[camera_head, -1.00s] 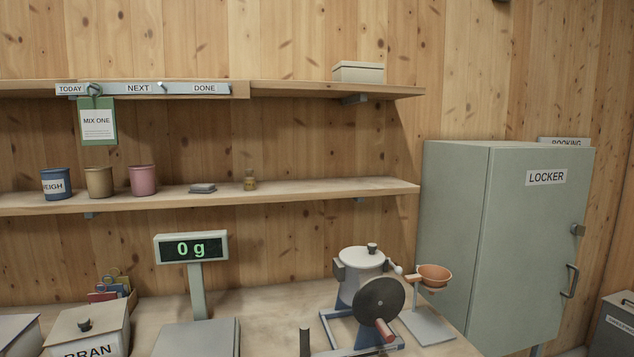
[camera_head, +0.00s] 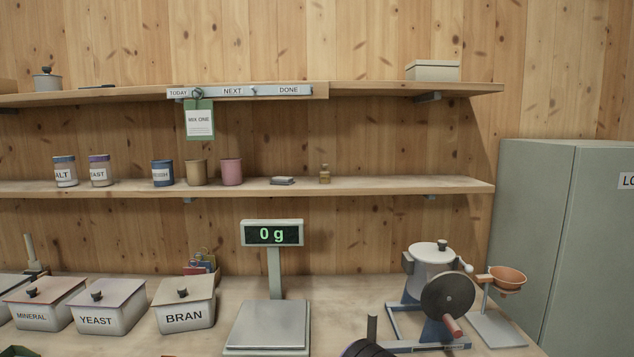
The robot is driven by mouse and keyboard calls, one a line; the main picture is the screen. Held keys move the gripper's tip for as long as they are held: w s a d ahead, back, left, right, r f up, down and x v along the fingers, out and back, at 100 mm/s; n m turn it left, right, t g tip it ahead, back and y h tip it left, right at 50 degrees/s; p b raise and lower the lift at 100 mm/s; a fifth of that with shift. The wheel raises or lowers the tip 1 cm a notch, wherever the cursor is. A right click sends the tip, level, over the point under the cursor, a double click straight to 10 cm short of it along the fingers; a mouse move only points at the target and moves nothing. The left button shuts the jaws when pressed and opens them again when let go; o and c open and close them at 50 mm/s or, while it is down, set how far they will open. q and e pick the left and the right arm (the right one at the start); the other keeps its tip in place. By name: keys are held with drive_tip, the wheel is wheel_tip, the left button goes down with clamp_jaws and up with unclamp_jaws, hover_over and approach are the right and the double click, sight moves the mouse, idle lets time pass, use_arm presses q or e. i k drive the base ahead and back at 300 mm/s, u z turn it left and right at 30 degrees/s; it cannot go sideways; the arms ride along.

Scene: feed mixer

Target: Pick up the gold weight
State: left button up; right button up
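The gold weight (camera_head: 325,174) is a small brass-coloured piece with a narrow knob on top. It stands upright on the middle shelf (camera_head: 400,185), right of a small grey flat item (camera_head: 283,180). Nothing touches it and nothing hides it.
A scale (camera_head: 268,325) reading 0 g stands on the bench below the shelf. A mixer with a crank wheel (camera_head: 447,297) and an orange bowl (camera_head: 508,279) are at the right. Bins (camera_head: 184,304) line the left. The shelf right of the weight is clear.

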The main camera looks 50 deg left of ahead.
sight(324, 174)
drive_tip(key=k, duration=0.35)
drive_tip(key=u, duration=0.8)
